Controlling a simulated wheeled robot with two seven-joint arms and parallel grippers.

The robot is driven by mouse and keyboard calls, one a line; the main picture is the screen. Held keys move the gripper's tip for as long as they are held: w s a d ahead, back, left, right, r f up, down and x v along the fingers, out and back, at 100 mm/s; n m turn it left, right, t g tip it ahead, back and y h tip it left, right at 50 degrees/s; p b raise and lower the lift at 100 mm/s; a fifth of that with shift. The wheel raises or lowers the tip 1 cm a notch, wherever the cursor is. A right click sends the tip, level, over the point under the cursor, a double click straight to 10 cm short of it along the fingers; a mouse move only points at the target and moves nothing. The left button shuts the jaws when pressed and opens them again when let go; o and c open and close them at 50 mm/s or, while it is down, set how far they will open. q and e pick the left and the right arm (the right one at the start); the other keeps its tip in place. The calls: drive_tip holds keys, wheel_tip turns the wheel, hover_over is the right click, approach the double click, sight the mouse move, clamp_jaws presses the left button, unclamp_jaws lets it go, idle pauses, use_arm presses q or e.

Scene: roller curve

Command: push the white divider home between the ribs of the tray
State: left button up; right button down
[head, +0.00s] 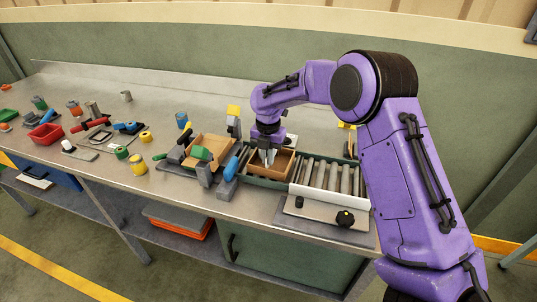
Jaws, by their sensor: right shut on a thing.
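My right gripper (266,152) reaches down from its purple arm over the brown tray (286,163). It is shut on the white divider (270,157), a small pale piece at the fingertips. The divider is at the left part of the tray. It is too small to tell how deep it sits or whether it stands between the ribs, which I cannot make out. My left gripper is not in view.
The tray sits beside a bank of grey rollers (330,177), with a plate and black knob (345,217) in front. A blue-handled tool (231,168) and a wooden box (211,148) stand close on the left. A red bin (45,133) is farther left.

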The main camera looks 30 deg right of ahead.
drive_tip(key=c, duration=0.8)
unclamp_jaws()
drive_tip(key=shift+o, duration=0.2)
wheel_tip(320, 180, up, 7)
drive_tip(key=p, duration=0.7)
drive_tip(key=shift+r+p, duration=0.1)
drive_tip(key=shift+p, duration=0.3)
